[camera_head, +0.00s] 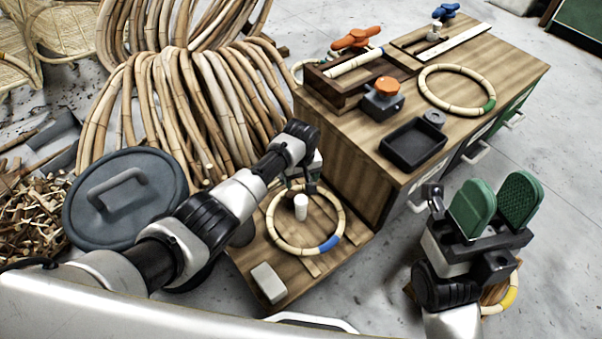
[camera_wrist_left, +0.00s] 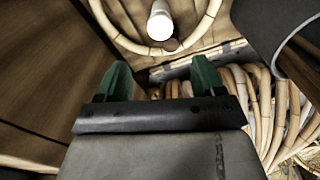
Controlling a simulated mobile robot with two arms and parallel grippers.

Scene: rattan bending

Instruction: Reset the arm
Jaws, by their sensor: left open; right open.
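My left arm reaches in from the left in the head view. Its gripper (camera_head: 302,180) is above the low wooden platform, near a rattan ring with a blue band (camera_head: 333,228) and a white cylinder (camera_head: 301,207). In the left wrist view its two green fingers (camera_wrist_left: 160,80) stand apart with nothing between them; the white cylinder (camera_wrist_left: 160,22) and part of the ring (camera_wrist_left: 205,25) lie beyond them. My right gripper (camera_head: 495,203) is at the lower right in the head view, its green pads apart and empty, beside the wooden cabinet.
The cabinet top (camera_head: 500,60) holds a rattan ring with a green band (camera_head: 440,70), a black tray (camera_head: 413,146), an orange-knobbed device (camera_head: 384,95) and a wooden jig (camera_head: 340,80). Rattan bundles (camera_head: 185,110) and a grey lid (camera_head: 125,215) are at left. Part of a yellow-banded ring (camera_head: 511,297) shows at lower right.

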